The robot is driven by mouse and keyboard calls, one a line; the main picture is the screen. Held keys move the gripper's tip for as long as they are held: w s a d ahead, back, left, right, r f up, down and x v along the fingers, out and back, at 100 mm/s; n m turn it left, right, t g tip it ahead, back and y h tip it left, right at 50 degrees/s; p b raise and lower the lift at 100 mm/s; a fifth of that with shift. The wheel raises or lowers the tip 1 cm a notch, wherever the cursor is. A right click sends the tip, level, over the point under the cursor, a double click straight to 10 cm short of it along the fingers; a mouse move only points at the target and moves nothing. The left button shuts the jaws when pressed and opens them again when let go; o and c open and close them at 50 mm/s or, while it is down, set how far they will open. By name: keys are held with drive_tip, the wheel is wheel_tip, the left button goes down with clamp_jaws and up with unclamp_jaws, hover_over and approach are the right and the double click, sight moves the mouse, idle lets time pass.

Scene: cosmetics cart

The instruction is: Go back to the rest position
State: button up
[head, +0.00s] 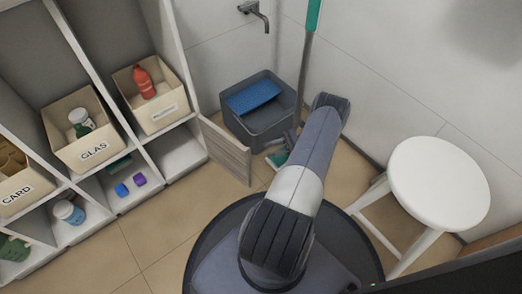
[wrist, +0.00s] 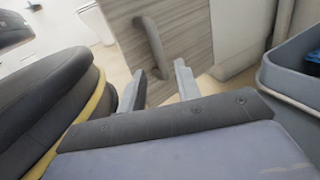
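My gripper (wrist: 160,72) shows in the wrist view with its two fingers apart and nothing between them. It points toward a wood-grain cabinet door (wrist: 195,35) with a grey handle (wrist: 149,45). I cannot tell how near the fingertips are to the door. In the head view the same door (head: 227,150) stands swung out from the shelf's lower right end. My arm reaches out over my base toward the back wall, and my gripper is mostly hidden behind it there.
A grey basin (head: 262,128) with a blue item stands by the back wall, close to my arm. A white stool (head: 438,182) stands at right. The shelf at left holds labelled bins, including a GLAS bin (head: 94,152). Floor (head: 160,225) between shelf and base is clear.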

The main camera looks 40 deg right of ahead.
drive_tip(key=shift+s+d, duration=0.4)
drive_tip(key=shift+d, duration=0.2)
drive_tip(key=b+x, duration=0.1)
drive_tip(key=x, duration=0.9)
drive_tip(key=shift+w+a+f, duration=0.1)
drive_tip(key=shift+a, duration=0.35)
